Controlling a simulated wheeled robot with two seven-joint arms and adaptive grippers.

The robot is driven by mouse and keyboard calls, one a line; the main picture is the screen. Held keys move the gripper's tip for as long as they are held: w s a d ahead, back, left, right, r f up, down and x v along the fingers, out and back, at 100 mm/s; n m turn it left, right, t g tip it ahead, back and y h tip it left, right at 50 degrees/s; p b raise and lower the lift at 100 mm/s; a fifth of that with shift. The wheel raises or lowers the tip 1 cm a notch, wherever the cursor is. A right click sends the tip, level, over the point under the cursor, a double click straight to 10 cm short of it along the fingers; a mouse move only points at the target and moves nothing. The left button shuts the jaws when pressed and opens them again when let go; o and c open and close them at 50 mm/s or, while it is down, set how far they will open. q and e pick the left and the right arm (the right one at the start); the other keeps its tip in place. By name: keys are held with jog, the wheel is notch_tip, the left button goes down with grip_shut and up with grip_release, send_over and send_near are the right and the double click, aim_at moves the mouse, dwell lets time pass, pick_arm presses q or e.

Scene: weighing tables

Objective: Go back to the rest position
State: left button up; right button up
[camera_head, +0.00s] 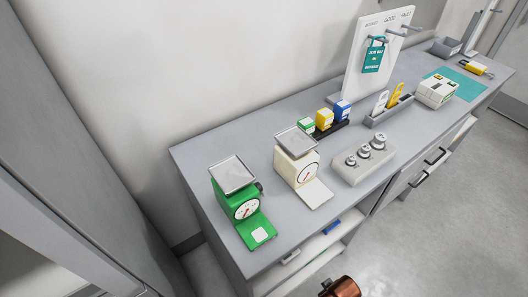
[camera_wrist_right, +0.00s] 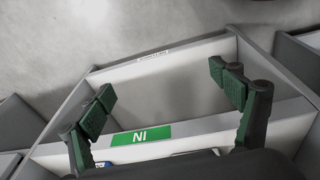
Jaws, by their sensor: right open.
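My right gripper (camera_wrist_right: 165,98) shows in the right wrist view. Its two green-padded fingers are wide apart, with nothing between them. Below the fingers is a pale open compartment, which could be a drawer or a tray, with a green label (camera_wrist_right: 141,135) that reads "IN" upside down. I cannot tell whether the fingers touch it; they appear apart from it. The left gripper is in neither view. In the head view, a copper-brown part at the bottom edge may be mine; no gripper shows there.
A grey counter (camera_head: 235,140) carries a green scale (camera_head: 246,207), a cream scale (camera_head: 296,165), a weight block (camera_head: 350,173), several small coloured boxes, a white hook board (camera_head: 360,75) and a teal mat (camera_head: 465,85). Open shelving lies under its front edge. Floor (camera_head: 440,220) at right is clear.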

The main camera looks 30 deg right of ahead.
jog(key=s+a+f+p, duration=0.1)
jog(key=s+f+p, duration=0.2)
jog(key=f, duration=0.7)
jog(key=s+f+p, duration=0.3)
jog(key=s+f, duration=0.1)
jog(key=f, duration=0.6)
pick_arm(q)
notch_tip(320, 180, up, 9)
jog(key=p, duration=0.3)
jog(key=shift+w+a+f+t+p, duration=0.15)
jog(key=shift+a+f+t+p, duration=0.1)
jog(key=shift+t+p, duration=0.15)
pick_arm(e)
jog(key=s+f, duration=0.4)
jog(key=s, duration=0.3)
jog(key=s+f+n+g, duration=0.1)
jog(key=s+f, duration=0.2)
jog(key=s, duration=0.4)
jog(key=shift+s+a+f+y, duration=0.2)
jog(key=shift+s+f+y, duration=0.1)
jog(key=shift+s+f, duration=0.1)
